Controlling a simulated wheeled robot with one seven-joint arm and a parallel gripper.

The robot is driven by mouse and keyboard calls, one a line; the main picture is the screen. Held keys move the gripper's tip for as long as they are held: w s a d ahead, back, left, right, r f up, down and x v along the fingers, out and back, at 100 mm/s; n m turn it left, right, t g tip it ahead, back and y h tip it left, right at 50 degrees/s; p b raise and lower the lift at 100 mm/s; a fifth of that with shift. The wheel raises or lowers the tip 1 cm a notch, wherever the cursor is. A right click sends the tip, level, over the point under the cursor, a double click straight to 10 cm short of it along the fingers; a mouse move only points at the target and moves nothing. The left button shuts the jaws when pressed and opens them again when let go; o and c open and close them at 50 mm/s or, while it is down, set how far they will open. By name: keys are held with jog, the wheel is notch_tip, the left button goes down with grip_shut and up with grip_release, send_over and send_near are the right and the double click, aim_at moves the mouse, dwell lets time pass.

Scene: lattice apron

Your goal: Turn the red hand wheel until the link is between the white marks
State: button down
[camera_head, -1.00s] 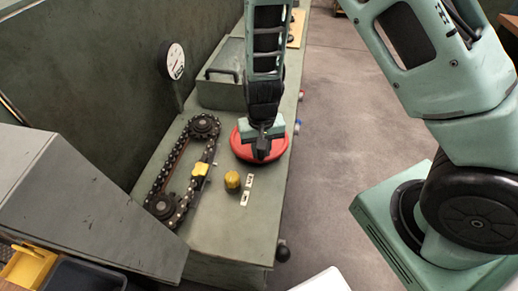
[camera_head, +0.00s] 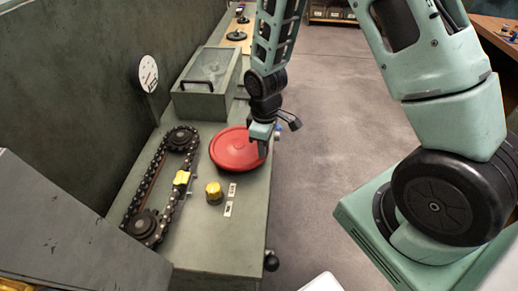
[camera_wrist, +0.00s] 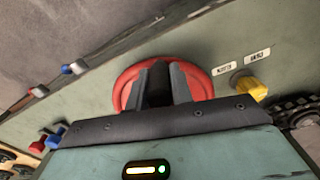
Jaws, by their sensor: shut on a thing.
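The red hand wheel (camera_head: 232,152) lies flat on the green bench top. My gripper (camera_head: 262,137) is at the wheel's right rim, jaws shut on it. In the wrist view my gripper's dark fingers (camera_wrist: 160,82) overlap the red hand wheel (camera_wrist: 126,86) and hide its middle. A black chain (camera_head: 157,190) runs around two sprockets left of the wheel. The yellow link (camera_head: 182,178) is on the chain's right-hand run. A small pale mark (camera_head: 188,189) shows beside it, but I cannot tell how the link lies between marks.
A yellow knob (camera_head: 214,192) and two white labels (camera_head: 229,200) are near the wheel. A lidded green box (camera_head: 207,82) and a round dial (camera_head: 148,74) are behind. A grey sloped cabinet (camera_head: 75,225) fills the lower left. Open floor (camera_head: 340,100) lies right of the bench.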

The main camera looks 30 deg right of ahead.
jog(key=shift+w+d+n+p, duration=0.3)
jog(key=shift+w+d+n, duration=0.3)
jog(key=shift+n, duration=0.5)
jog(key=shift+w+d+n+p, duration=0.25)
jog(key=shift+w+d+n, duration=0.3)
jog(key=shift+n, duration=0.55)
jog(key=c, duration=1.2)
grip_release()
jog(key=shift+c, duration=0.2)
jog(key=shift+r, duration=0.15)
notch_tip(320, 180, up, 17)
jog(key=shift+r, duration=0.1)
